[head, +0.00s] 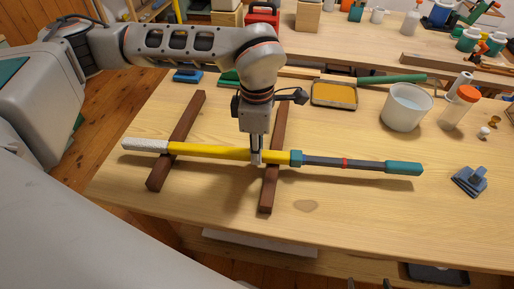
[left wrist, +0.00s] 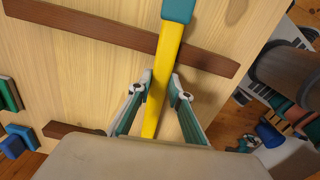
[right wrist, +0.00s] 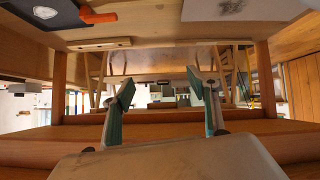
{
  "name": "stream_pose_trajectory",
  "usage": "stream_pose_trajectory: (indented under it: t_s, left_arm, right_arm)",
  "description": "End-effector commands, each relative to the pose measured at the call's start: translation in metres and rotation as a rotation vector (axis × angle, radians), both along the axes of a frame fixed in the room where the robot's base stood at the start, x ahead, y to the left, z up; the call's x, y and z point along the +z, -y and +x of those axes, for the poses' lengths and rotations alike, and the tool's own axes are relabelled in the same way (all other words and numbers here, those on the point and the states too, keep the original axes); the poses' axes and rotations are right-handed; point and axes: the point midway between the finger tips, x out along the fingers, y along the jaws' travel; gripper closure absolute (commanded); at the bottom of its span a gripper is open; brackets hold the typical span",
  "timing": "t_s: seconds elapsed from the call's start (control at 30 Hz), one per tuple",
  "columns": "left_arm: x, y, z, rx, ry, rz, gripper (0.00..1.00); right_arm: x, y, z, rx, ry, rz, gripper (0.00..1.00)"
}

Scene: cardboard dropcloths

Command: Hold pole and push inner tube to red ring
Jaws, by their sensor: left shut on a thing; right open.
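The pole lies across two dark wooden bars, with a speckled white grip (head: 145,146) at its left end and a yellow outer tube (head: 205,151). A teal collar (head: 296,158) ends the yellow part. The dark grey inner tube (head: 322,161) sticks out to the right, with a red ring (head: 345,163) partway along and a teal end piece (head: 404,168). The ring is apart from the collar. My left gripper (head: 256,160) points down and is shut on the yellow tube, left of the collar. In the right wrist view my right gripper (right wrist: 163,98) is open and empty.
The wooden bars (head: 178,138) (head: 268,187) support the pole. Behind are a paint tray (head: 334,95), a white bucket (head: 406,106) and an orange-lidded jar (head: 459,107). A blue clamp-like object (head: 469,181) lies right of the pole. The front table area is clear.

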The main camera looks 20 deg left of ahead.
Motion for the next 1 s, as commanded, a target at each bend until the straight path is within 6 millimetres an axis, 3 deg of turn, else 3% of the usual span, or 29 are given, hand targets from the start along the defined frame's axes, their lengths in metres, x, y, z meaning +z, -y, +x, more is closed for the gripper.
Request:
stream_pose_trajectory:
  t_s: [0.33,0.37,0.43,0.73,0.87,1.0]
  left_arm:
    - [0.0,0.0,0.0,0.0,0.0,0.0,1.0]
    - [0.0,0.0,0.0,0.0,0.0,0.0,1.0]
    - [0.0,0.0,0.0,0.0,0.0,0.0,1.0]
    - [0.0,0.0,0.0,0.0,0.0,0.0,1.0]
    - [0.0,0.0,0.0,0.0,0.0,0.0,1.0]
    - [0.0,0.0,0.0,0.0,0.0,0.0,1.0]
  right_arm:
    - [0.004,0.0,0.007,0.001,0.013,0.001,0.41]
    - [0.004,0.0,0.008,0.0,0.015,0.0,0.43]
    - [0.005,0.0,0.009,0.001,0.016,0.0,0.6]
    - [-0.001,0.004,0.003,0.009,0.002,-0.015,0.6]
    - [-0.017,0.03,0.003,0.038,-0.031,-0.084,0.6]
    - [-0.043,0.088,0.003,0.092,-0.099,-0.23,0.6]
